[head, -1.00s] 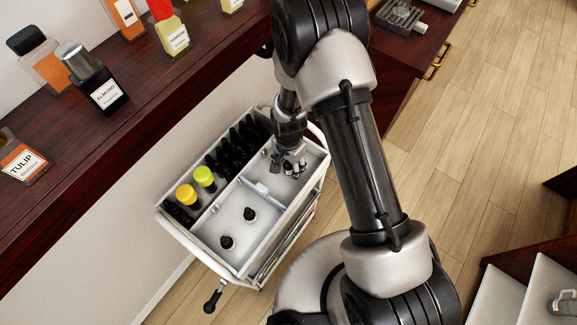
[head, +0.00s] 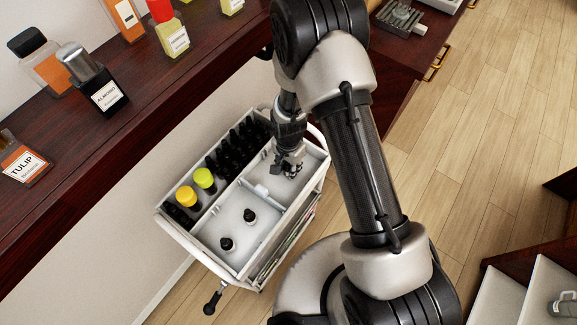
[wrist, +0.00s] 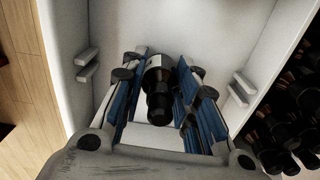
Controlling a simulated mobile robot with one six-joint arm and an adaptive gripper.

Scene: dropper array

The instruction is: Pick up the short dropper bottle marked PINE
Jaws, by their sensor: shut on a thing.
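In the wrist view a small dark dropper bottle (wrist: 158,88) stands between the blue-padded fingers of my gripper (wrist: 164,70). My gripper is shut on it. A light patch of its label shows at the far side, but I cannot read the name. In the head view my gripper (head: 288,166) is down in the right compartment of the white cart (head: 262,186); the bottle in it cannot be made out there. Two other short dark bottles, one (head: 249,216) and another (head: 226,244), stand apart in the front compartment, names not readable.
White compartment walls surround my gripper closely. A dark wood shelf (head: 130,135) with larger bottles runs along the left.

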